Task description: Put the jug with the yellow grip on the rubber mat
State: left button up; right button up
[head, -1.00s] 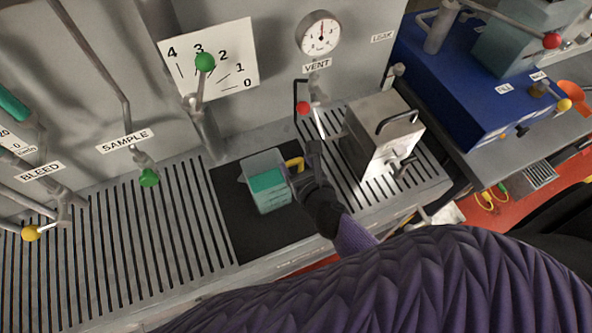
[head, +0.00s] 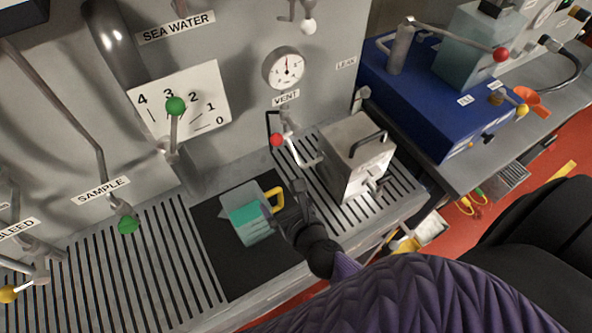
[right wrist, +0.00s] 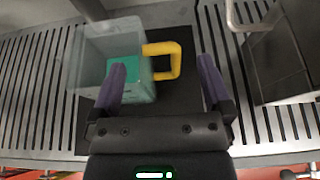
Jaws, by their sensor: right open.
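The clear jug (head: 243,213) with green liquid and a yellow grip (head: 275,198) stands upright on the black rubber mat (head: 228,276). In the right wrist view the jug (right wrist: 104,50) is at upper left, and its yellow grip (right wrist: 166,62) lies between and beyond my fingertips. My right gripper (head: 279,207) is beside the jug on its grip side. The right wrist view shows the gripper (right wrist: 160,80) open, its two purple-padded fingers apart with nothing clamped between them. My left gripper is not in view.
A metal box (head: 352,160) with a black handle stands right of the mat on the slatted grate (head: 130,262). A red-knobbed vent lever (head: 277,140) and a green-knobbed sample valve (head: 128,224) stick out behind. A blue unit (head: 420,95) stands further right.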

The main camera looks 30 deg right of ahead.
jog(key=v, duration=0.9)
